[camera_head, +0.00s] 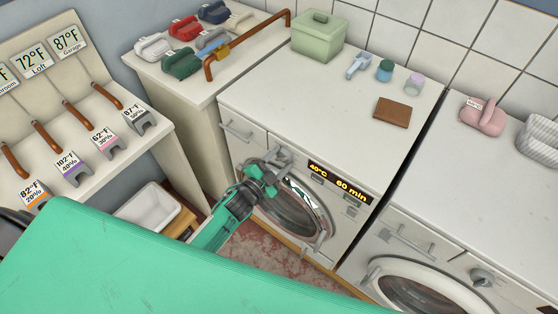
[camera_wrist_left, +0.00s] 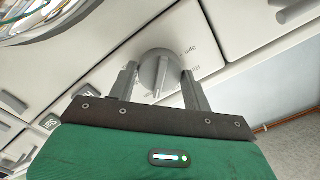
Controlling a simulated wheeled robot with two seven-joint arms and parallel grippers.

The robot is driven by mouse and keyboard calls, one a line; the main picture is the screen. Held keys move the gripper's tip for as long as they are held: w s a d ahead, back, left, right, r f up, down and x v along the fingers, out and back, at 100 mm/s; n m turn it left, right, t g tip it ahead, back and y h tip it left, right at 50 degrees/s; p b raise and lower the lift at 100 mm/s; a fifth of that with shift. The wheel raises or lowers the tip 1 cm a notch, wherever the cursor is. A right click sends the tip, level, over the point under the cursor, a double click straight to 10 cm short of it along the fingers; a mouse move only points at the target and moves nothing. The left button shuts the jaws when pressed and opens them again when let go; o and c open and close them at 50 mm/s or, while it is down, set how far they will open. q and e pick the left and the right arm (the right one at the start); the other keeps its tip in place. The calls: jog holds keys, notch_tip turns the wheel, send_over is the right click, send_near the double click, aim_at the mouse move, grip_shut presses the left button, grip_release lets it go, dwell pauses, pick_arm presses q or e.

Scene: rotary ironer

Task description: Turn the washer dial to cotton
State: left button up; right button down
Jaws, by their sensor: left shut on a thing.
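The washer (camera_head: 310,95) stands in the middle of the head view, with a round door (camera_head: 290,213) and a lit display (camera_head: 340,183) reading 40°C and 60 min. Its grey dial shows large in the left wrist view (camera_wrist_left: 160,72), with small printed labels around it that I cannot read clearly. My left gripper (camera_wrist_left: 159,68) is shut on the dial, one finger on each side of it. In the head view my left gripper (camera_head: 268,170) is at the washer's front panel and mostly hides the dial. My right gripper is not in view.
A second machine (camera_head: 480,200) with its own dial (camera_head: 482,276) stands to the right. A green box (camera_head: 318,38), a brown block (camera_head: 393,112) and small containers sit on the washer top. Several irons rest on the counter (camera_head: 190,84) at left. A white basin (camera_head: 148,208) is low at left.

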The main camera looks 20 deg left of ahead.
pick_arm(q)
jog(key=o, duration=1)
jog(key=shift+c, duration=0.2)
jog(key=shift+s, duration=0.1)
jog(key=b+v, duration=0.3)
jog(key=v, duration=1)
jog(key=shift+s+b, duration=0.3)
jog(key=shift+b, duration=0.1)
jog(key=shift+a, duration=0.1)
